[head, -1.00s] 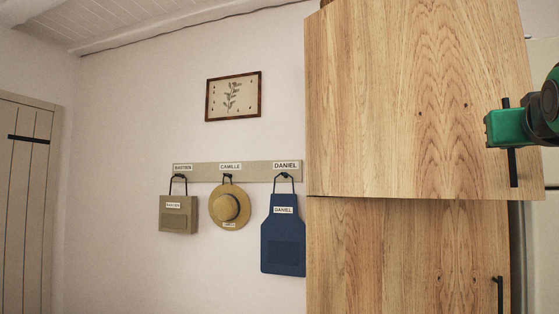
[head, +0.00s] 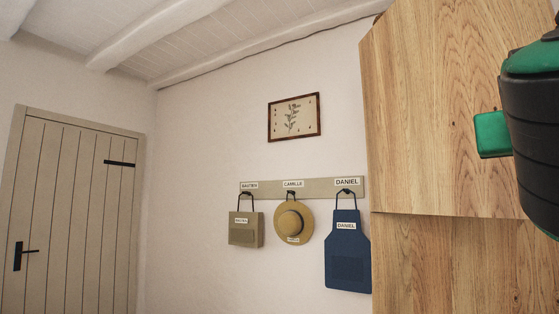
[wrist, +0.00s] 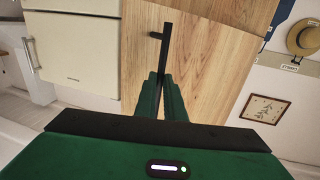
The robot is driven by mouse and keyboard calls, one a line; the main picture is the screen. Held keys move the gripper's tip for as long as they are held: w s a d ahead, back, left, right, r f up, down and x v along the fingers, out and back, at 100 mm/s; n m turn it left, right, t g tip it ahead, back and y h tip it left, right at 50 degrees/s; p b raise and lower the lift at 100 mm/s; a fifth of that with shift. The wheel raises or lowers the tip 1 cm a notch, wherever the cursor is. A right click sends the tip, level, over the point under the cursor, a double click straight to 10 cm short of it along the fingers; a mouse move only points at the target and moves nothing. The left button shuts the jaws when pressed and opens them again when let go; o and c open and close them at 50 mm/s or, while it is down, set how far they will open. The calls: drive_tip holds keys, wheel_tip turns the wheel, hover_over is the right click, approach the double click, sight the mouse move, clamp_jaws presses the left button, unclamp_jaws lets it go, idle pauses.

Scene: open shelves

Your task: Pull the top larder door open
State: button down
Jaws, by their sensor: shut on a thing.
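The top larder door (head: 440,110) is a pale wood panel at the right of the head view; it also shows in the wrist view (wrist: 225,45). Its black bar handle (wrist: 167,45) shows in the wrist view, its near end between my green fingers. My gripper (wrist: 161,88) is shut on this handle. In the head view my arm covers the handle and the door's right side, and one green part of my gripper (head: 491,135) shows against the wood. The lower door (head: 440,265) sits below a seam. How far the top door stands open I cannot tell.
A cream appliance door (wrist: 75,50) with a bar handle stands beside the larder. A plank door (head: 75,210) is at far left.

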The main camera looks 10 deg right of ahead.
drive_tip(key=shift+w+a+r, duration=0.2)
drive_tip(key=shift+a+r, duration=0.05)
drive_tip(key=shift+r, duration=0.05)
drive_tip(key=c, duration=2)
unclamp_jaws()
drive_tip(key=shift+w, duration=0.1)
drive_tip(key=shift+o, duration=0.8)
drive_tip(key=w, duration=0.1)
drive_tip(key=w+f, duration=0.1)
drive_tip(key=shift+w+f, duration=0.1)
drive_tip(key=shift+w, duration=0.25)
drive_tip(key=shift+s+d+r, duration=0.1)
drive_tip(key=shift+s+r, duration=0.05)
drive_tip(key=shift+s, duration=0.4)
drive_tip(key=shift+s+d+r, duration=0.1)
drive_tip(key=shift+s, duration=0.45)
